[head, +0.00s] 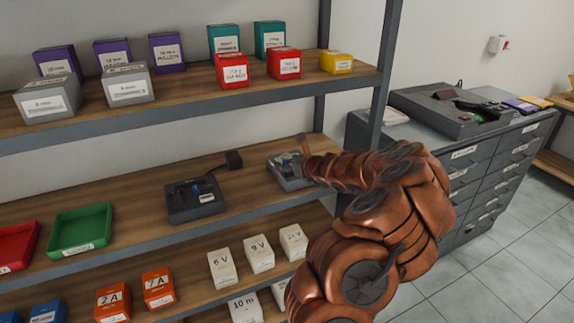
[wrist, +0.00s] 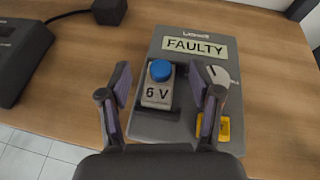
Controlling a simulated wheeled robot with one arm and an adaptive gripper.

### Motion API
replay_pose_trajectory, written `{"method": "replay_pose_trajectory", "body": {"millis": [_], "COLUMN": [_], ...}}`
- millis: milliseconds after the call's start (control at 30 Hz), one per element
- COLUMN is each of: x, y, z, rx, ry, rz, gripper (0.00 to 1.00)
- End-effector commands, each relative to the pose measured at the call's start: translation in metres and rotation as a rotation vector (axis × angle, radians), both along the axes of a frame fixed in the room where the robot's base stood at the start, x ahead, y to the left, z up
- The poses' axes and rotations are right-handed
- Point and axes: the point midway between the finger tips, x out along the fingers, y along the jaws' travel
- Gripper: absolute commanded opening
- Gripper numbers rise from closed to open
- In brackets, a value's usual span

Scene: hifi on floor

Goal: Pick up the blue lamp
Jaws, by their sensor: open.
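A round blue lamp (wrist: 161,70) sits on top of a light grey block marked "6 V" (wrist: 158,93), on a grey device (wrist: 186,45) labelled "FAULTY". My gripper (wrist: 164,82) is open in the wrist view, with one finger to the left of the lamp and block and one to the right. Neither finger visibly touches them. In the head view, my gripper (head: 304,160) is over the grey device (head: 284,172) on the middle shelf. The lamp is too small to make out there.
A dark device (head: 195,200) and a black power block (head: 234,160) stand left of the grey device. Green (head: 80,229) and red (head: 18,246) trays lie farther left. The upper shelf (head: 200,101) carries several boxes. A grey drawer cabinet (head: 480,170) is at right.

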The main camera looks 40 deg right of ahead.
Motion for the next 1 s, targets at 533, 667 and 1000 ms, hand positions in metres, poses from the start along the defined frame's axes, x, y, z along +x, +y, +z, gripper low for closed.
{"method": "replay_pose_trajectory", "body": {"millis": [533,667,1000], "x": [0.0051,0.0052,0.0051], "y": [-0.0006,-0.0006,-0.0006], "z": [-0.0022,-0.0021,-0.002], "rx": [-0.001,-0.001,-0.001], "ry": [0.0,0.0,0.0], "rz": [0.0,0.0,0.0], "gripper": [0.46,0.33,0.03]}}
